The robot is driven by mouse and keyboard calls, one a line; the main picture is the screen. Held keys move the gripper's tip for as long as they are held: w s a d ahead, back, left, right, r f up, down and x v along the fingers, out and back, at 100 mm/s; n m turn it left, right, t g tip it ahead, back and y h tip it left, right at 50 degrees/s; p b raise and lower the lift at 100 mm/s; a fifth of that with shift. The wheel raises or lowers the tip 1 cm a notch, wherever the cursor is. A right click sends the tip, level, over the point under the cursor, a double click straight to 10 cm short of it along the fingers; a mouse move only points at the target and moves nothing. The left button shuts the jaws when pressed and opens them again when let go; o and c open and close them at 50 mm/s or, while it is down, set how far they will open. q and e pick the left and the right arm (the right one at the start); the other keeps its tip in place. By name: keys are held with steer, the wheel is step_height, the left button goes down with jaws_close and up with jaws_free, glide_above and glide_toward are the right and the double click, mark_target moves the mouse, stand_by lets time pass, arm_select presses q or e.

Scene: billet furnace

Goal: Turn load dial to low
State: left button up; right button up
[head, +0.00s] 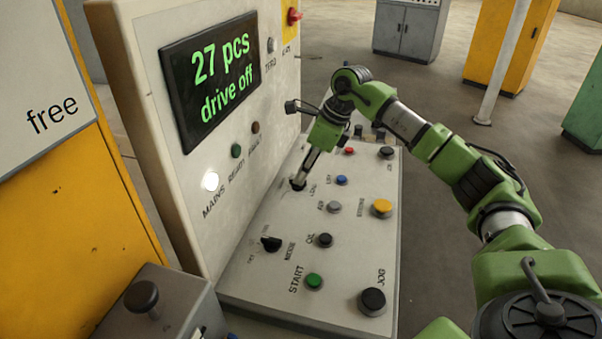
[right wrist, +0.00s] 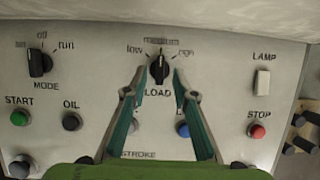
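The load dial (right wrist: 159,70) is a black knob on the grey control panel, with the labels low, medium and high-side text around its top. Its pointer faces up, at medium. My right gripper (right wrist: 160,76) has its two fingertips on either side of the dial, with small gaps, so it is open around it. In the head view my right gripper (head: 299,180) reaches down to the panel and largely covers the dial. My left gripper is not in view.
The mode dial (right wrist: 40,63) sits left of the load dial. Near it are the lamp switch (right wrist: 262,83), the red stop button (right wrist: 257,130) and the green start button (head: 314,281). The upright display (head: 212,75) reads "27 pcs drive off" and stands behind the panel.

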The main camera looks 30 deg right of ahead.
steer(key=shift+x, duration=1.05)
jaws_close()
steer(key=shift+n, duration=0.4)
steer(key=n, duration=0.1)
steer(key=n+g+y+p, duration=0.1)
steer(key=n, duration=0.1)
steer(key=shift+w+d+r+n, duration=0.1)
steer(key=shift+w+n, duration=0.05)
steer(key=shift+n, duration=0.15)
steer(key=shift+w+n+g+y, duration=0.15)
steer(key=shift+n+g, duration=0.35)
steer(key=shift+n, duration=0.65)
steer(key=shift+n+g+y, duration=0.25)
steer(key=shift+n+g, duration=0.25)
steer(key=shift+n, duration=0.65)
